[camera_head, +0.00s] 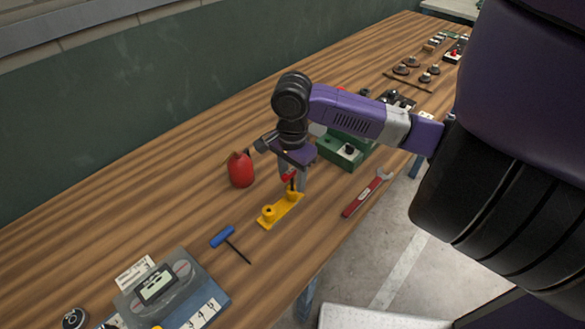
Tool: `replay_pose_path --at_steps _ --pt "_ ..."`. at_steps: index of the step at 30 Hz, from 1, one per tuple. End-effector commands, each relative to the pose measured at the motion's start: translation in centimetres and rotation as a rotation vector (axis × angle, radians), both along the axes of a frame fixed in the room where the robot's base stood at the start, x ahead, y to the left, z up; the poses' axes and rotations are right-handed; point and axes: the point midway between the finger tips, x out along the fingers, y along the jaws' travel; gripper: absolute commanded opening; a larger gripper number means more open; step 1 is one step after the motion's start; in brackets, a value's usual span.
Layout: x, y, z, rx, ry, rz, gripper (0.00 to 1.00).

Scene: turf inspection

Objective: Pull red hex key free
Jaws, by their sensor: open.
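The red hex key (290,177) stands upright, its red handle up, at the right post of a small yellow holder (281,211) on the wooden bench. Its lower part is hidden in the holder. My gripper (292,186) points down over this post, with its grey fingers open around or just behind the red handle. I cannot tell whether either finger touches it. The holder's left post (268,211) has no key standing in it.
A blue-handled T-key (222,237) lies left of the holder, and a red oil can (241,170) stands behind it. A red wrench (366,194) lies right near the bench edge. A green box (343,154) sits behind my gripper. A grey meter device (157,286) is front left.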

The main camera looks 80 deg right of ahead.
Motion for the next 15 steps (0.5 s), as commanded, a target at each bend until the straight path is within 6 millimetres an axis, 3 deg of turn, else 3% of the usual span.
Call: replay_pose_path --at_steps 11,15 --pt "0.01 0.01 -0.54 -0.001 -0.001 0.001 0.4" --pt "0.01 0.02 -0.53 0.0 -0.001 0.001 0.12"
